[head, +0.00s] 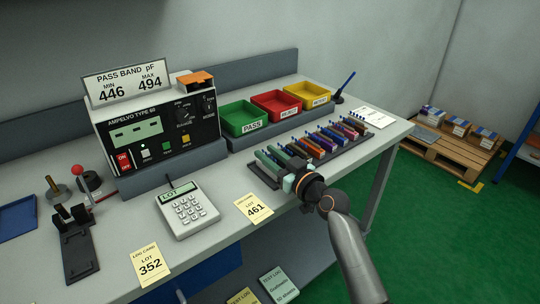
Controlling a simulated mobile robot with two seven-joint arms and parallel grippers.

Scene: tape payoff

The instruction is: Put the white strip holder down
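My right gripper (294,176) is at the near left end of a dark rack (348,155) on the bench, seen from behind the wrist. The rack holds a row of several coloured strip holders (325,140). A small pale piece (288,184) shows at the gripper's left side. I cannot tell whether it is the white strip holder or part of the gripper. The fingertips are mostly hidden by the wrist, so their opening does not show. My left gripper is not in view.
Green (243,117), red (276,104) and yellow (308,95) bins stand behind the rack. A tester (160,125), a calculator-like keypad (184,208), a lever fixture (78,245) and lot cards (253,208) occupy the left. A white sheet (371,117) lies at the right end.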

